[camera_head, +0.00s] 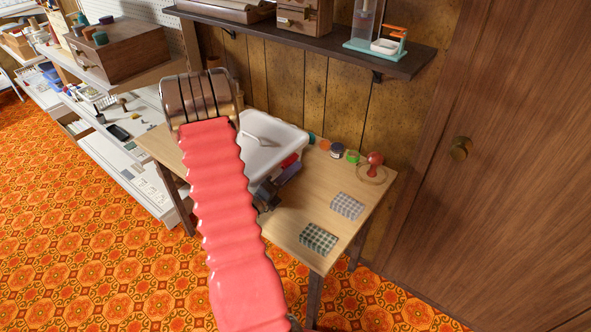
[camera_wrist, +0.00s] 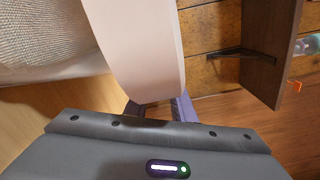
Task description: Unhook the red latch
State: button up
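A white case (camera_head: 277,131) with a grey handle-like piece on top stands on the wooden table. A small red piece (camera_head: 290,160), which may be the red latch, shows at its right front edge. My gripper is low beside that edge, mostly hidden behind my arm, with a dark purple part just below the red piece. In the wrist view my gripper's purple fingers (camera_wrist: 158,108) stand apart on either side of the lower end of a pale curved surface (camera_wrist: 145,45). The red piece is not visible there, and I cannot tell whether the fingers touch anything.
The wooden table (camera_head: 293,222) also holds two checked fabric blocks (camera_head: 319,239), a red-knobbed stamp-like object (camera_head: 374,165) and small jars (camera_head: 337,150). A dark shelf (camera_head: 310,38) hangs above. A brown door (camera_head: 490,170) stands at right.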

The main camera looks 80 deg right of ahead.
jog(key=shift+x, duration=1.15)
jog(key=shift+c, duration=0.2)
grip_shut()
